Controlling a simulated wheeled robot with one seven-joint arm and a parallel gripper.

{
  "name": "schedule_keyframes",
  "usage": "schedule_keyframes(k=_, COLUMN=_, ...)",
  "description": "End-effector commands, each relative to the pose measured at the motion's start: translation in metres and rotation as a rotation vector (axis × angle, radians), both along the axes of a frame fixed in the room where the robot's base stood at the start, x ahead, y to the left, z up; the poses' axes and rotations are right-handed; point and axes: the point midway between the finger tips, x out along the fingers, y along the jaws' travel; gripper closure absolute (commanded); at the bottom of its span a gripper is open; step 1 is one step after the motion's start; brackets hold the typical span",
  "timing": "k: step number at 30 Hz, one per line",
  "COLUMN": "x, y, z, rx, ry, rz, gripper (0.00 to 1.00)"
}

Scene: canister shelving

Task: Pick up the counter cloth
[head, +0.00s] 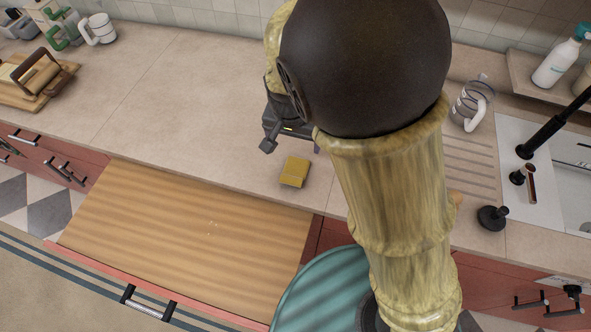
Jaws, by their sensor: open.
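A small folded yellow piece, which looks like the counter cloth (294,172), lies flat on the beige countertop near its front edge. My gripper (290,147) is above the counter, just beyond the cloth in the head view. Its dark fingers are apart, with one showing at the left, and it does not hold the cloth. My arm hides part of the gripper and the counter behind it. The height of the fingers over the counter is hard to tell.
A wide drawer (190,235) stands open below the counter, its wooden inside bare. Left are a wooden board (42,92) and a white mug (101,29). Right are a glass jug (470,103), a black plunger-like item (492,217) and the sink (545,185). The counter left of the cloth is clear.

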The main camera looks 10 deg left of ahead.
Motion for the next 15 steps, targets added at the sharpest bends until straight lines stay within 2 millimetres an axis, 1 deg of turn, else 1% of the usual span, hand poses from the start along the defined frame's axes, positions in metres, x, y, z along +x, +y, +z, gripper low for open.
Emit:
schedule_keyframes(k=5, x=0.0, y=0.0, z=0.0, rx=0.0, ry=0.001, rz=0.001, gripper=0.11)
schedule_keyframes(k=8, x=0.0, y=-0.001, z=-0.006, rx=-0.001, ry=0.003, rz=0.001, gripper=0.11)
schedule_keyframes(k=11, x=0.002, y=-0.002, z=-0.019, rx=-0.003, ry=0.004, rz=-0.002, gripper=0.11)
schedule_keyframes(k=15, x=0.006, y=-0.002, z=-0.043, rx=-0.003, ry=0.004, rz=-0.003, gripper=0.11)
